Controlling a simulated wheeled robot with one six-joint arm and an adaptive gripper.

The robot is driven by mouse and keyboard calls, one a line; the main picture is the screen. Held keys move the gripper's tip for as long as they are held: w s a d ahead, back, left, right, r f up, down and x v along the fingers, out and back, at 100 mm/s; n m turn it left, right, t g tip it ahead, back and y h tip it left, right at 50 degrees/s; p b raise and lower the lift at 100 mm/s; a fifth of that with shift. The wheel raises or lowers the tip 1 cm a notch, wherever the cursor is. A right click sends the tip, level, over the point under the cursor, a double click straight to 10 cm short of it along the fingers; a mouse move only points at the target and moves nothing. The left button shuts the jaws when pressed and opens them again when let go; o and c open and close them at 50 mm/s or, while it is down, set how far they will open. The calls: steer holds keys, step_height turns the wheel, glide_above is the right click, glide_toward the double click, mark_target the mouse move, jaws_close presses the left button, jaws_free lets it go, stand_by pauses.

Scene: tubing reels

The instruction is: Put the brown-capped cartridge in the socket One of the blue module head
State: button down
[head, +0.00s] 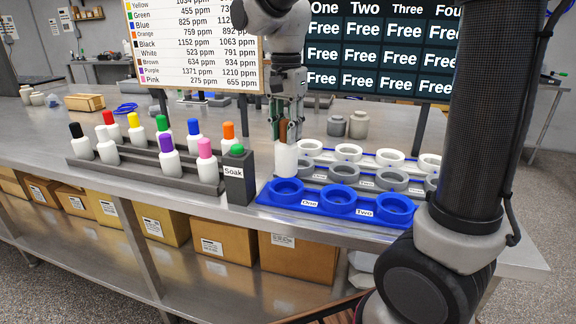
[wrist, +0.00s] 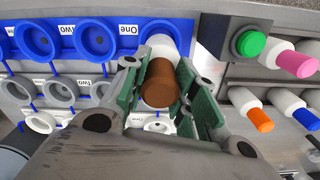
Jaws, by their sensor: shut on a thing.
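The brown-capped cartridge (head: 286,161) has a white body and stands about upright in my gripper (head: 289,118). In the wrist view, the green-padded fingers (wrist: 160,92) are shut on its brown cap (wrist: 160,84). The blue module head (head: 313,210) has a row of ring sockets, with labels One and Two between them. The cartridge's lower end is at the back rim of the leftmost socket (head: 286,190), beside label One (head: 309,203). In the wrist view, the cartridge partly hides that blue socket. I cannot tell whether its base is inside the ring.
Grey (head: 364,179) and white (head: 348,153) socket rows lie behind the blue one. A dark box marked Soak (head: 236,185) with a green button stands close left. A grey rack (head: 130,167) holds several coloured-cap cartridges. A board behind shows Free in all visible cells.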

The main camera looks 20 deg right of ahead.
mark_target(286, 154)
steer(key=shift+f, duration=3.1)
steer(key=shift+f, duration=0.15)
steer(key=c, duration=1.1)
jaws_free()
step_height(286, 154, up, 12)
steer(key=shift+r, duration=0.2)
steer(key=s+d+f+n+t, duration=0.1)
steer(key=s+d+f+n, duration=0.1)
steer(key=s+d, duration=0.3)
steer(key=s+d+f+n+t, duration=0.2)
steer(key=s+d+n, duration=0.2)
steer(key=s, duration=0.3)
steer(key=s+d+f+n+t, duration=0.1)
steer(key=s+d+f+n, duration=0.1)
steer(key=s+d+n, duration=0.2)
steer(key=shift+s+d, duration=0.5)
steer(key=shift+s, duration=0.3)
steer(key=shift+s+d, duration=0.45)
steer(key=shift+s, duration=0.3)
